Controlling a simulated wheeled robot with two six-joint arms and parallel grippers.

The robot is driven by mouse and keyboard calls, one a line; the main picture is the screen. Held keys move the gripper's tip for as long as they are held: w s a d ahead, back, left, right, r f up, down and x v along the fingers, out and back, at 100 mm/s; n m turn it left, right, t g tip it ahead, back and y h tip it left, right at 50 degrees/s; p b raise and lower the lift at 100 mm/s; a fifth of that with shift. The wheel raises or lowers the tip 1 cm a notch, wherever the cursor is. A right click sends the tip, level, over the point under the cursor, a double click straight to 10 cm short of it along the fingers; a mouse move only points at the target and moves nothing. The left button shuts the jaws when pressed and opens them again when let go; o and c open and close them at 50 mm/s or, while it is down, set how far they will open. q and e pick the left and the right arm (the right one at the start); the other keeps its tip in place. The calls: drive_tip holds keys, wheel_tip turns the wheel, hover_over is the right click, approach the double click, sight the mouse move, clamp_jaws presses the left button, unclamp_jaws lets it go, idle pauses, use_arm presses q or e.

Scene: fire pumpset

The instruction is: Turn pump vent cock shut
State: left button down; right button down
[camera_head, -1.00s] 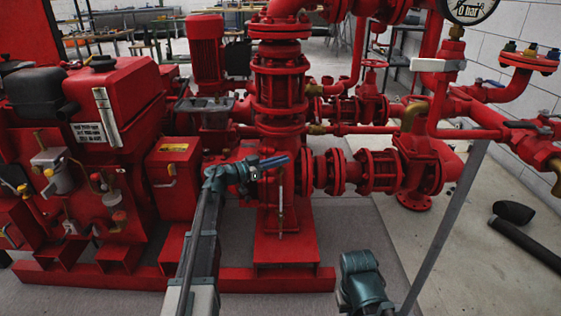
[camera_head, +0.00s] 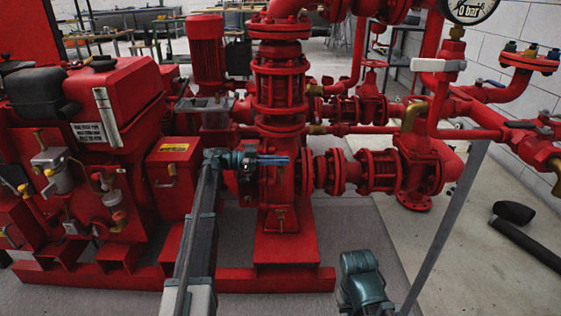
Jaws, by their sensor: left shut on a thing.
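My left gripper (camera_head: 274,160) reaches in from the left with its teal wrist and dark fingers in front of the red pump casing (camera_head: 282,189). The fingers point right and lie nearly level, with blue showing along them. They are shut on a small part at the pump front, taken as the vent cock, which is mostly hidden between the fingers. The cock's angle cannot be made out. A small brass fitting shows low on the pump front, below the fingers. Teal parts of my right arm show at the bottom, but its fingertips are not in view.
The red engine (camera_head: 120,90) with its tank fills the left. Red pipes and a flanged valve (camera_head: 415,165) stand to the right, with a grey slanted post (camera_head: 440,235). A pressure gauge (camera_head: 468,10) is at top right. A black pipe (camera_head: 527,247) lies on the floor.

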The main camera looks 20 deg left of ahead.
idle(0.3)
use_arm(q)
drive_tip(key=c, duration=1)
unclamp_jaws()
drive_tip(key=v, duration=1.3)
drive_tip(key=shift+s+a, duration=0.1)
drive_tip(key=shift+a, duration=0.2)
